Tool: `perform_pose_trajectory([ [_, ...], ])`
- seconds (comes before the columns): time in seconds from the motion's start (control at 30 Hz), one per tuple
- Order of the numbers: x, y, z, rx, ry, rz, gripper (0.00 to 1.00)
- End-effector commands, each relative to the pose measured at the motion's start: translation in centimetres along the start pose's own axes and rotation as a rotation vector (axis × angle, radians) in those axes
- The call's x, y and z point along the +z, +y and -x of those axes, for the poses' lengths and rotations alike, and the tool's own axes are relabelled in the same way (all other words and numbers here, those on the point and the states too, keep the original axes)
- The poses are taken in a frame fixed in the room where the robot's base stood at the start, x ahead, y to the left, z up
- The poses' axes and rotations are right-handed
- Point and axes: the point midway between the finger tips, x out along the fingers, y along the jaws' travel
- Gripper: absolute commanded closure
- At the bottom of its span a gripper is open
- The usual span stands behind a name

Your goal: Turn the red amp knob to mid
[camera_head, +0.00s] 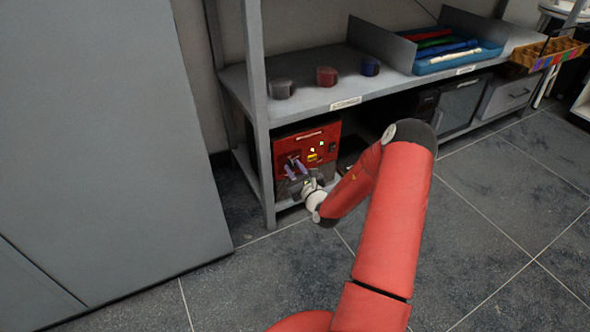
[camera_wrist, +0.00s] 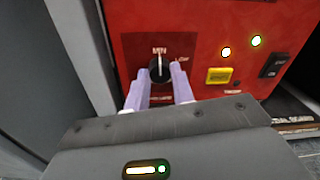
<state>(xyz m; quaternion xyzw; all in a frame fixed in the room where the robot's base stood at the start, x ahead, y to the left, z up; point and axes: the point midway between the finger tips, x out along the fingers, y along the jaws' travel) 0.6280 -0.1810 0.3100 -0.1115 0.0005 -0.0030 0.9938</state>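The red amp (camera_head: 322,137) stands on the lower shelf, its red front panel (camera_wrist: 200,30) filling much of the wrist view. Its round knob (camera_wrist: 159,66) is black with a white pointer line, which points up at a label that looks like MIN. A LOW label lies to the upper right, and another label below is partly hidden. My gripper (camera_wrist: 159,74) is open, with one pale lilac finger on each side of the knob's lower part. I cannot tell whether the fingers touch it. In the head view my gripper (camera_head: 294,166) is at the amp's front.
The amp has a yellow button (camera_wrist: 219,76), two lit lamps (camera_wrist: 241,46) and a black rocker switch (camera_wrist: 274,65). A grey shelf post (camera_head: 260,130) rises close to its left. The shelf above (camera_head: 310,100) holds three small canisters and a blue tray (camera_head: 455,62).

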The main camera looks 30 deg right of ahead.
Motion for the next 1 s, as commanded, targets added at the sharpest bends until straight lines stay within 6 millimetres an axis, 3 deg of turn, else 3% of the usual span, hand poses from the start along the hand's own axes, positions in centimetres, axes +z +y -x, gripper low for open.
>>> perform_pose_trajectory([
  [0.47,0.21,-0.08,0.05,0.000,0.005,-0.090,0.99],
  [1.0,0.42,-0.16,0.08,0.003,0.023,-0.558,0.99],
])
